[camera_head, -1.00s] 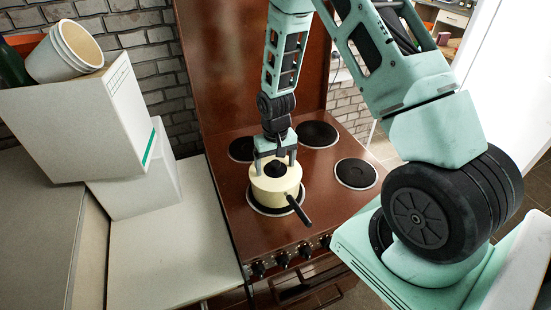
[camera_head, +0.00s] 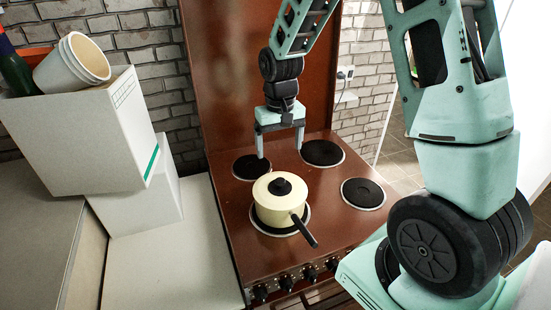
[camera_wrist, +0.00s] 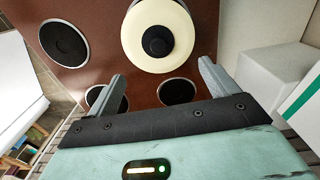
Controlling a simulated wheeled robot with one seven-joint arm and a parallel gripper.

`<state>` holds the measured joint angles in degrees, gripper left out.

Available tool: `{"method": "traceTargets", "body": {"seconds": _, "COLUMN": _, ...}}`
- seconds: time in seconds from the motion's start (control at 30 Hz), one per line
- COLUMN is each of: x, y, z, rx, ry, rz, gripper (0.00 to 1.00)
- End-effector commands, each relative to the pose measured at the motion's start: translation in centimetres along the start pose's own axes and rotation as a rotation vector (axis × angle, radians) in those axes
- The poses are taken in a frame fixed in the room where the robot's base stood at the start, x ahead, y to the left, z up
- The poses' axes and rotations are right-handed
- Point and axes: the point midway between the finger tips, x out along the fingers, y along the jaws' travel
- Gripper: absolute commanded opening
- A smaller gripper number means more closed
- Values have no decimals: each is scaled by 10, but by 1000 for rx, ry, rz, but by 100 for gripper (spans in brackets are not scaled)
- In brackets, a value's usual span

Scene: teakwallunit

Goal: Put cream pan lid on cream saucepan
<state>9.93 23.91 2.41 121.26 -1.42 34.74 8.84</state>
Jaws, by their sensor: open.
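The cream saucepan (camera_head: 280,216) stands on the front left burner of the brown stove, its black handle (camera_head: 304,231) pointing to the front right. The cream pan lid (camera_head: 268,187) with a black knob (camera_head: 281,186) lies on top of the saucepan and looks level. In the wrist view the lid (camera_wrist: 136,40) and its knob (camera_wrist: 157,41) show beyond my fingertips. My gripper (camera_head: 280,152) is open and empty. It is above and behind the saucepan, over the back of the stove, apart from the lid. It also shows in the wrist view (camera_wrist: 163,72).
The stove top (camera_head: 318,212) has several black burners; the others are bare. White boxes (camera_head: 88,135) stand at the left, with white cups (camera_head: 73,62) and a dark bottle (camera_head: 14,70) on top. A brick wall is behind.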

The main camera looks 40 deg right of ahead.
Motion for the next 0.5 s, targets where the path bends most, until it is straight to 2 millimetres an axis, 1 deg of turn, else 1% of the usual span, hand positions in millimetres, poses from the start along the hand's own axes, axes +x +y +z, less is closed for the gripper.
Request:
{"method": "traceTargets", "body": {"seconds": 0.07, "x": -10, "y": -26, "z": 14, "rx": -64, "ry": 3, "rz": -14, "gripper": 86}}
{"method": "traceTargets", "body": {"seconds": 0.17, "x": -28, "y": -77, "z": 54, "rx": -213, "ry": 5, "rz": -39, "gripper": 86}}
{"method": "traceTargets", "body": {"seconds": 0.2, "x": -36, "y": -99, "z": 77, "rx": -291, "ry": 5, "rz": -50, "gripper": 86}}
{"method": "traceTargets", "body": {"seconds": 0.27, "x": -47, "y": -129, "z": 118, "rx": -418, "ry": 5, "rz": -62, "gripper": 86}}
{"method": "traceTargets", "body": {"seconds": 0.3, "x": -53, "y": -144, "z": 146, "rx": -502, "ry": 4, "rz": -67, "gripper": 86}}
{"method": "traceTargets", "body": {"seconds": 0.37, "x": -60, "y": -161, "z": 189, "rx": -627, "ry": 3, "rz": -70, "gripper": 86}}
{"method": "traceTargets", "body": {"seconds": 0.4, "x": -64, "y": -167, "z": 215, "rx": -700, "ry": 4, "rz": -69, "gripper": 86}}
{"method": "traceTargets", "body": {"seconds": 0.5, "x": -67, "y": -170, "z": 263, "rx": -842, "ry": 5, "rz": -63, "gripper": 86}}
